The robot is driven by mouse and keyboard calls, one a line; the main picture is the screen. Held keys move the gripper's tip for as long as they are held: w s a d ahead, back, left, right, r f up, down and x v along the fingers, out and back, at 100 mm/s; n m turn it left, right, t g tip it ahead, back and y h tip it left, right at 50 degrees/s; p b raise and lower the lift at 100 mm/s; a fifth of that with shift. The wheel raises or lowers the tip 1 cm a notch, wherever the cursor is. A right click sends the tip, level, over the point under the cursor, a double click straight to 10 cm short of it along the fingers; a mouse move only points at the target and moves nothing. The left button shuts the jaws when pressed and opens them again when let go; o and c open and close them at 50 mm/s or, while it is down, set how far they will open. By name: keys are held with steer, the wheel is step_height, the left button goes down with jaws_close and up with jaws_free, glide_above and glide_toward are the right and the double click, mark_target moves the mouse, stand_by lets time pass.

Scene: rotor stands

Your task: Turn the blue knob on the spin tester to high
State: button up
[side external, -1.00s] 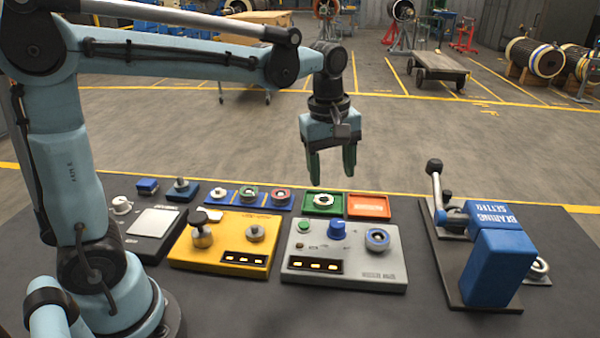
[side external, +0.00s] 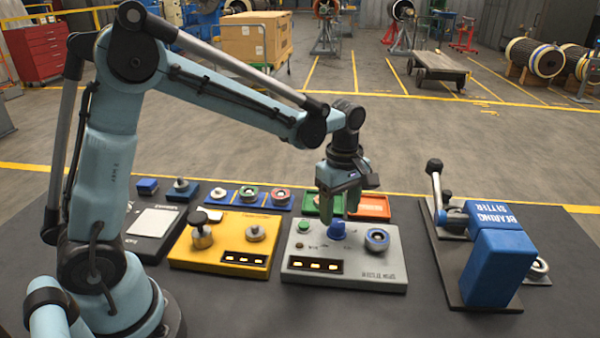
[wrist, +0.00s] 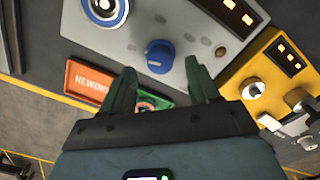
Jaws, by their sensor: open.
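The grey spin tester (side external: 372,272) lies on the dark bench mat, with a blue knob (side external: 337,230) near the middle of its top face. The knob also shows in the wrist view (wrist: 159,56), ahead of my fingertips and roughly between their lines. My gripper (side external: 340,212) is open and empty, pointing down over the tester's far part, just above and behind the knob. In the wrist view its two green fingers (wrist: 163,80) stand apart and do not appear to touch the knob. The knob's setting marks are too small to read.
The tester also carries a green button (side external: 303,227) and a blue-ringed silver part (side external: 377,238). A yellow unit (side external: 225,255) stands left, a blue bearing setter (side external: 497,265) right. Green (wrist: 158,101) and orange trays (wrist: 88,82) lie behind the tester.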

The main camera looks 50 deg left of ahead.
mark_target(338, 223)
steer(key=shift+f, duration=1.55)
steer(key=c, duration=1)
steer(key=shift+c, duration=0.2)
